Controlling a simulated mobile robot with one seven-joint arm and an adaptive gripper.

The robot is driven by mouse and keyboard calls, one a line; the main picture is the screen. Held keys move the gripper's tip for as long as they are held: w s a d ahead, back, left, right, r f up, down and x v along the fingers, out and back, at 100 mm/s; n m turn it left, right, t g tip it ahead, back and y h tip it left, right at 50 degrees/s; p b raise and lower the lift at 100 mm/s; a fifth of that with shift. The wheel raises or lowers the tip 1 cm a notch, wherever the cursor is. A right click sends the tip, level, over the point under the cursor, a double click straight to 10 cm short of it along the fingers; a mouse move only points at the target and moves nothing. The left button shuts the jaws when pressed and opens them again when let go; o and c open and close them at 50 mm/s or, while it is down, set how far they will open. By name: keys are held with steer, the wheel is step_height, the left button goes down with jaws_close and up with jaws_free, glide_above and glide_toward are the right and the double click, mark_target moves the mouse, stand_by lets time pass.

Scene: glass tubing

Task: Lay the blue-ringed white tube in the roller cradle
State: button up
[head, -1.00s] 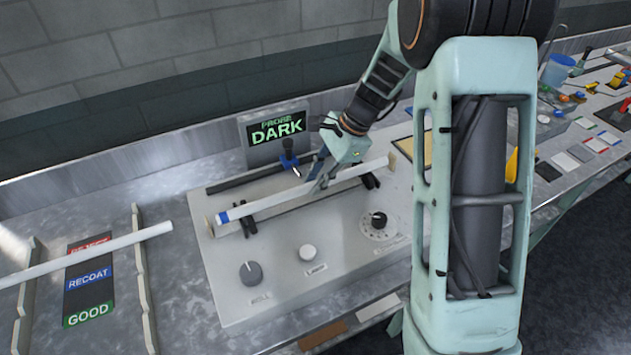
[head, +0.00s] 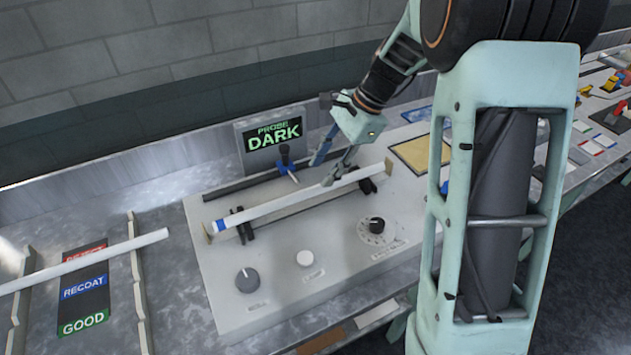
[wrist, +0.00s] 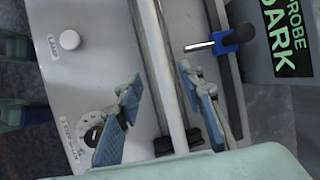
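The white tube (head: 270,208) with a blue ring (head: 219,226) near its left end lies along the roller cradle, over the black rollers (head: 240,222) at left and the black rollers (head: 368,185) at right. It appears to rest on them. The tube also shows in the wrist view (wrist: 158,65), running between my fingers. My gripper (head: 327,168) is open over the tube's right half, one finger on each side. In the wrist view both fingertips (wrist: 158,77) stand apart from the tube.
A probe with a blue clamp (head: 288,165) stands behind the tube, before a display (head: 271,139) reading PROBE DARK. Knobs (head: 248,281) sit on the front panel. Another white tube (head: 95,259) lies across the rack at left, above REJECT, RECOAT and GOOD labels.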

steer(key=v, duration=0.5)
steer(key=shift+r, duration=0.1)
stand_by(0.7)
